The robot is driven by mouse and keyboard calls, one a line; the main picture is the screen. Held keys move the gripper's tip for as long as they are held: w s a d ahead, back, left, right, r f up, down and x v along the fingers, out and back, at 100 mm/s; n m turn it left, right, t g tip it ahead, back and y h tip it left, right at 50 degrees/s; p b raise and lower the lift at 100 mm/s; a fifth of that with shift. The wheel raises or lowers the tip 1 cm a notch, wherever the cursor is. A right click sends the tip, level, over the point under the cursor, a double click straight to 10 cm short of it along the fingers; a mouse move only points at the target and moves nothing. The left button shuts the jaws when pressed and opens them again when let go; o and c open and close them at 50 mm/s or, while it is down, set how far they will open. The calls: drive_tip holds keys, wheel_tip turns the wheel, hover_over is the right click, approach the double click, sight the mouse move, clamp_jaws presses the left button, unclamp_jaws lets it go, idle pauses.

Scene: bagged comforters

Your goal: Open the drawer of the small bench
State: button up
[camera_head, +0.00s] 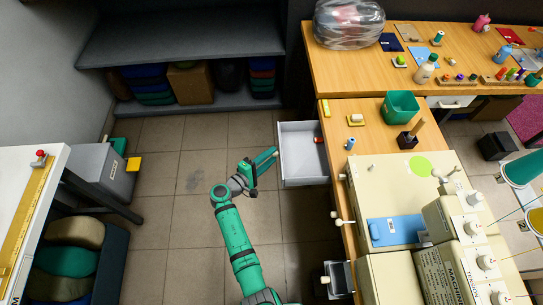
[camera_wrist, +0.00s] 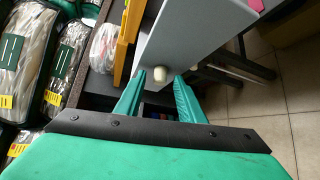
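The small bench (camera_head: 335,115) has a wooden top and stands right of the middle in the head view. Its pale grey drawer (camera_head: 290,170) juts out to the left, with its open inside visible from above. A small red item (camera_head: 318,139) lies inside near the bench. In the wrist view the grey drawer front (camera_wrist: 190,32) carries a cream knob (camera_wrist: 160,74). My gripper (camera_head: 274,154) is at the drawer's front. Its green fingers (camera_wrist: 160,82) are spread apart, with the knob between the tips and a gap on each side. The knob is hidden in the head view.
A green bin (camera_head: 401,107) and small items stand on the bench top. Beige machines (camera_head: 385,190) stand at its near end. A longer table (camera_head: 450,70) is behind. A shelf (camera_head: 180,40) stands at the back and a white table (camera_head: 45,170) at left. The tiled floor between is clear.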

drive_tip(key=v, duration=1)
drive_tip(key=shift+d+f, duration=0.1)
drive_tip(key=s+d+f+g+y, duration=0.1)
drive_tip(key=s+d+f+y, duration=0.1)
drive_tip(key=s+f+y, duration=0.55)
drive_tip(key=s+f+m+y, duration=0.1)
drive_tip(key=s+f+m, duration=0.2)
drive_tip(key=s, duration=1)
drive_tip(key=s+d+r+m+t, duration=0.1)
drive_tip(key=s+r+m, duration=0.1)
drive_tip(key=s+r, duration=0.3)
drive_tip(key=s+d+r+m+t+y, duration=0.1)
drive_tip(key=s+r, duration=0.4)
drive_tip(key=r, duration=0.8)
drive_tip(key=s+d+r+m+t+y, duration=0.1)
drive_tip(key=s+r+m+t, duration=0.2)
drive_tip(key=r, duration=0.6)
drive_tip(key=shift+s+d+r+m, duration=0.2)
drive_tip(key=shift+s+d+m, duration=0.2)
drive_tip(key=shift+s+m, duration=0.75)
